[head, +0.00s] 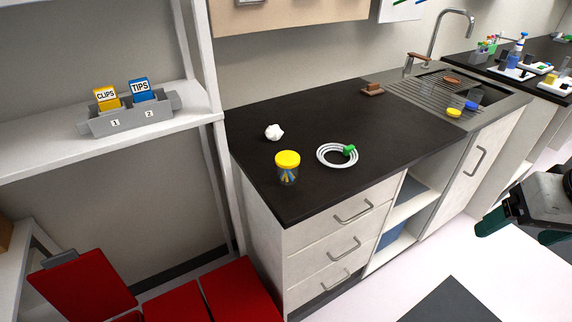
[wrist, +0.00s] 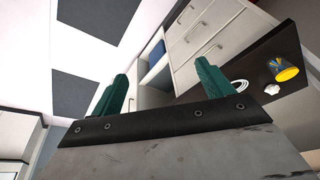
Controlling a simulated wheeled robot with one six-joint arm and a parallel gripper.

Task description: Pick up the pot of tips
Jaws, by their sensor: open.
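The pot (head: 288,170) is a clear jar with a yellow lid and blue and yellow pieces inside. It stands upright near the front left of the black worktop (head: 330,195). In the wrist view the pot (wrist: 287,70) shows at the right edge, tilted by the camera's angle. My gripper (head: 518,232) is at the right of the head view, over the floor and well apart from the pot. In the wrist view its two green fingers (wrist: 160,76) are spread, with nothing between them.
A white crumpled lump (head: 274,132) and a coiled white cable with a green end (head: 337,155) lie close to the pot. A shelf at left holds a blue TIPS box (head: 140,89) and a yellow CLIPS box (head: 107,98). Red bins (head: 235,295) stand below. A sink (head: 485,93) is at right.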

